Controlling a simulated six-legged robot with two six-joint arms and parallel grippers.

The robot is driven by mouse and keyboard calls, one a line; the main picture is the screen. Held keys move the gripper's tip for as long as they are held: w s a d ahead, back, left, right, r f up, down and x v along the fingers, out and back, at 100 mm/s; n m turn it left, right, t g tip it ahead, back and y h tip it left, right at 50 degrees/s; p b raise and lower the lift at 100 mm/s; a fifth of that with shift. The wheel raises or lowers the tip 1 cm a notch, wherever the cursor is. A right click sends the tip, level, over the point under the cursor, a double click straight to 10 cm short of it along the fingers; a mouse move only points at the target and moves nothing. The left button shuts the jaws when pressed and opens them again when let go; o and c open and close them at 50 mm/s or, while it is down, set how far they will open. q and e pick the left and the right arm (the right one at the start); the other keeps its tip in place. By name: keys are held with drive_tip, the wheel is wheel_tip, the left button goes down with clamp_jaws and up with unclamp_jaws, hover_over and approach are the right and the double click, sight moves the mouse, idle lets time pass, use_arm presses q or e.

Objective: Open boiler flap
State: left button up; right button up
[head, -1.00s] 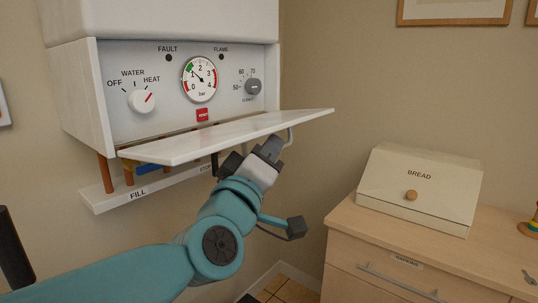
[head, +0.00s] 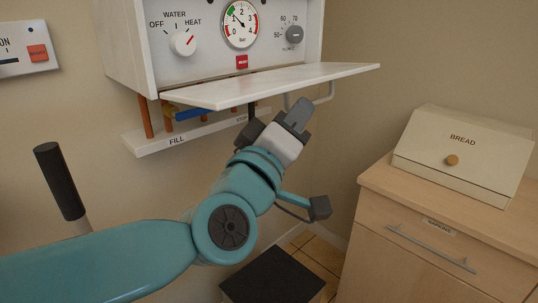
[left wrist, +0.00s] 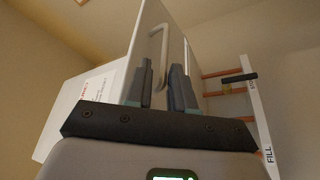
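The boiler flap (head: 270,86) juts out from the lower front of the white boiler (head: 126,45), roughly level, with the dial panel uncovered above it. Its pale bar handle (head: 331,92) hangs on its underside. In the left wrist view the flap (left wrist: 146,32) is seen from below, and the handle (left wrist: 158,36) appears beyond the fingertips. My right gripper is in neither view.
Copper pipes (head: 145,117) and a shelf marked FILL (head: 150,146) sit under the boiler. A black-gripped lever (head: 60,181) stands at left. A cabinet (head: 360,225) with a bread box (head: 465,155) is at right. A black box (head: 272,276) is on the floor.

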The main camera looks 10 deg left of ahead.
use_arm(q)
drive_tip(key=v, duration=1)
drive_tip(key=shift+s+a, duration=0.15)
drive_tip(key=shift+s, duration=0.2)
drive_tip(key=shift+f, duration=0.1)
